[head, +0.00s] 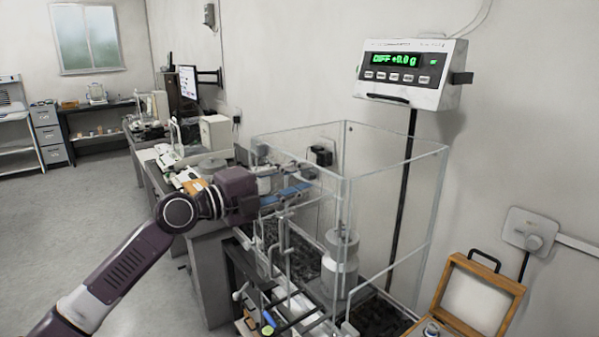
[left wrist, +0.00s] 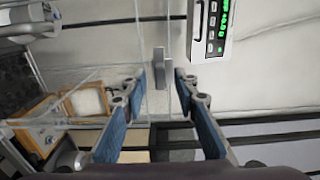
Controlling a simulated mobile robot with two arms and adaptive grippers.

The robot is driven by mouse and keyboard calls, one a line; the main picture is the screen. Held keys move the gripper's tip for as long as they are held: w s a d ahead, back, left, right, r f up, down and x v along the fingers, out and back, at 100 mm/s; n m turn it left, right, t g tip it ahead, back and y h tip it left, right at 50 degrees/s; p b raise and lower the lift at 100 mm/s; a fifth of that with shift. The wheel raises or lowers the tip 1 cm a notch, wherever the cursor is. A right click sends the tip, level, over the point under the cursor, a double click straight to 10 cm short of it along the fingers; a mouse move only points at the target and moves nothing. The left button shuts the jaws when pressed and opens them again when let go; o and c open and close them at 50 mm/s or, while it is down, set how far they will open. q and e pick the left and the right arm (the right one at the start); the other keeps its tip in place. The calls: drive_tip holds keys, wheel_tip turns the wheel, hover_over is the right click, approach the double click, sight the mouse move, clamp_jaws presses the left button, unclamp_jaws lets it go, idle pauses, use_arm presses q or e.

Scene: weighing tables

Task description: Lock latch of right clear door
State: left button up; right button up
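A clear-walled enclosure (head: 438,185) stands around the balance, with thin pale edges. I cannot tell for sure which panel is the right clear door. My left gripper (head: 306,181) is at the upper left part of the enclosure, its blue-padded fingers seen partly through or against the clear panels. In the left wrist view the left gripper (left wrist: 160,84) is open, its two fingers apart. A small grey upright block, perhaps the latch (left wrist: 160,62), shows between and beyond the fingertips beside a clear panel edge. Contact is not visible. My right gripper is not in view.
A metal weight (head: 340,268) stands inside the enclosure. A display (head: 405,72) reading "DIFF +0.0 g" is above it on a dark post. An open wooden case (head: 478,296) is at lower right. Cluttered benches (head: 185,165) run along the wall; the floor (head: 100,220) at left is clear.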

use_arm(q)
drive_tip(key=shift+w, duration=0.1)
clamp_jaws()
